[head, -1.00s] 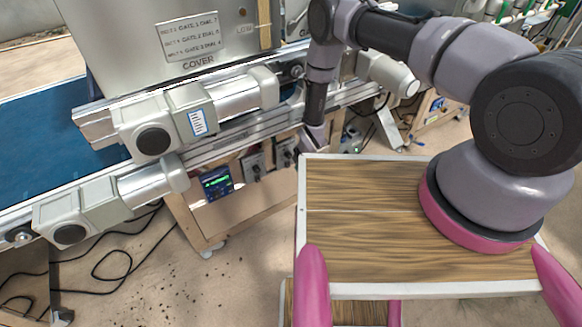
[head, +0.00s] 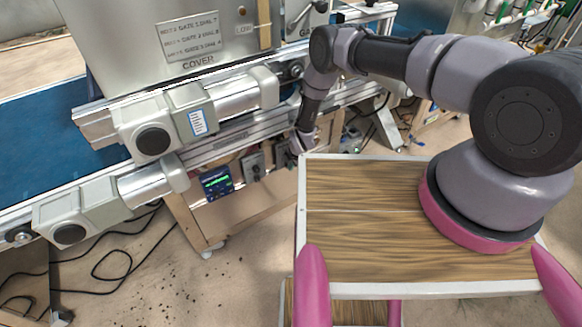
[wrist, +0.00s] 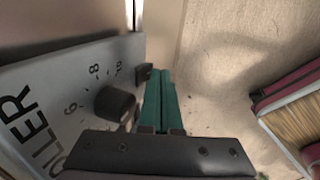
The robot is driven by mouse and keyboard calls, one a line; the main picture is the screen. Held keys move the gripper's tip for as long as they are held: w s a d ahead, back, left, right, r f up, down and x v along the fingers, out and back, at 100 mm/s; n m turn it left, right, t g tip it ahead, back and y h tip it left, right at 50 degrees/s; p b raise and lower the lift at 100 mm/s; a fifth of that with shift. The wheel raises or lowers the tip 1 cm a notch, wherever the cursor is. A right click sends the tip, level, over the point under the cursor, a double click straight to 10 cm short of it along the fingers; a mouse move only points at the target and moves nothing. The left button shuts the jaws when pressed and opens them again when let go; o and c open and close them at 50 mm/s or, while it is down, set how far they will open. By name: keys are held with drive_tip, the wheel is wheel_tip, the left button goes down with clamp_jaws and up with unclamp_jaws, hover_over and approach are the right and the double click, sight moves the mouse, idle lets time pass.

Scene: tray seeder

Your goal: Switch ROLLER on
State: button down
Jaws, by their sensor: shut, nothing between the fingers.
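The ROLLER control box (wrist: 55,95) fills the left of the wrist view, a grey plate with a dark round knob (wrist: 116,102) and a number scale. A small black switch (wrist: 143,74) sticks out near the plate's far edge. My gripper (wrist: 160,75) has its green fingers shut and empty, with the tips right beside the switch. I cannot tell whether they touch it. In the head view my gripper (head: 298,146) is at the right one of two small grey boxes on the machine's front and partly covers it. The switch's position is not readable.
Conveyor motors (head: 155,135) and rails are above. My wooden-topped base is close on the right. Cables lie on the floor at left.

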drive_tip(key=shift+w+f, duration=0.1)
drive_tip(key=shift+w, duration=0.05)
drive_tip(key=shift+r, duration=0.85)
